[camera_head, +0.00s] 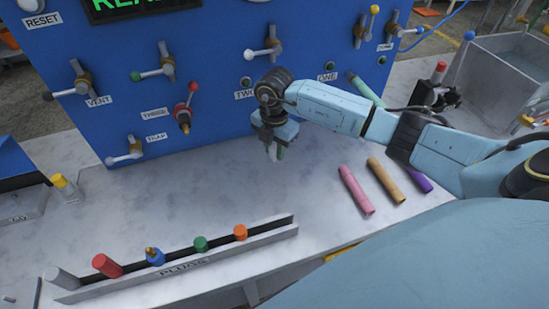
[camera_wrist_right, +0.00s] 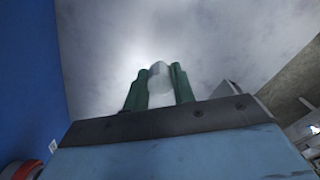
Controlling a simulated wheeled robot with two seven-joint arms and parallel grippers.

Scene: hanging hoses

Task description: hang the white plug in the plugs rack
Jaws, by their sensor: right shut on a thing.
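My right gripper (camera_head: 278,150) is in front of the blue panel, above the grey table and behind the right end of the plugs rack. In the right wrist view its green fingers (camera_wrist_right: 158,88) are shut on the white plug (camera_wrist_right: 159,82), a pale rounded cylinder. In the head view the plug is mostly hidden by the fingers. The plugs rack (camera_head: 228,255) is a long metal rail at the front left. It holds a red plug (camera_head: 107,266), a blue one (camera_head: 155,257), a green one (camera_head: 201,244) and an orange one (camera_head: 240,232). A grey cylinder (camera_head: 62,278) is at its left end. My left gripper is not in view.
The blue panel (camera_head: 215,115) with valves and labelled ports stands behind. Pink (camera_head: 356,190), tan (camera_head: 385,181) and purple (camera_head: 417,179) tubes lie at right. A yellow-topped plug (camera_head: 64,188) stands at left. The table between panel and rack is clear.

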